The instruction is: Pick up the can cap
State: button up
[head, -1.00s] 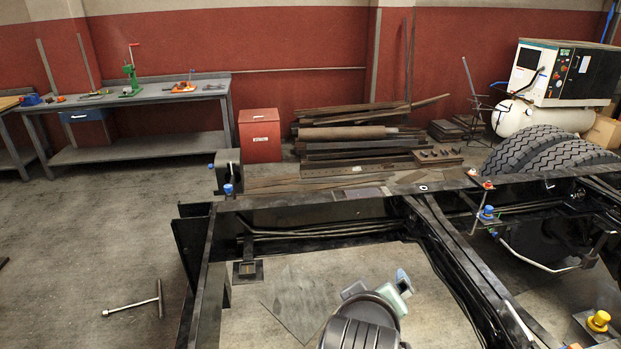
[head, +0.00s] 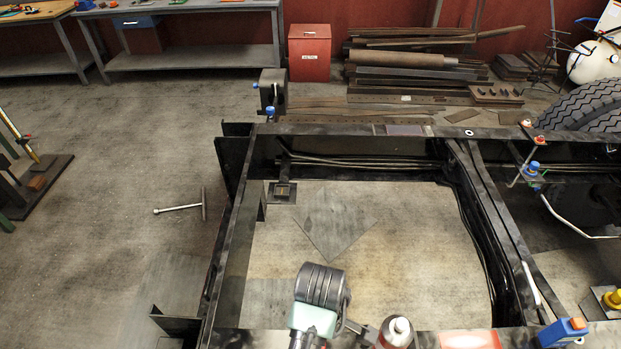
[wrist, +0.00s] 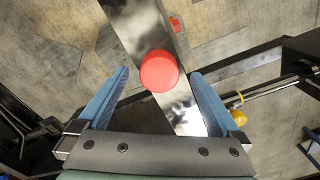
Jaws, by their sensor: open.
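A round red cap (wrist: 159,71) shows in the wrist view, seen from above over a shiny metal beam. My gripper (wrist: 160,74) is open, with one blue finger on each side of the cap in the picture. Gaps show between the cap and both fingers, and nothing is held. How far the cap lies below the fingertips is hard to tell. In the head view, a can or bottle with a white top (head: 399,328) is at the bottom edge beside my arm. I cannot tell whether it belongs to the cap. My fingers are not clear in that view.
The black chassis frame (head: 230,255) surrounds an open floor area. A blue and orange object (head: 563,333) sits on the frame at lower right, and a yellow piece (head: 613,299) is at the right edge. A T-shaped tool (head: 182,208) lies on the floor at left.

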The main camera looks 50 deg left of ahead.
jog(key=shift+s+f+p, duration=0.1)
jog(key=shift+f+p, duration=0.7)
jog(key=shift+f, duration=2)
jog(key=shift+c, duration=0.3)
jog(key=shift+a, duration=0.1)
jog(key=c, duration=1.2)
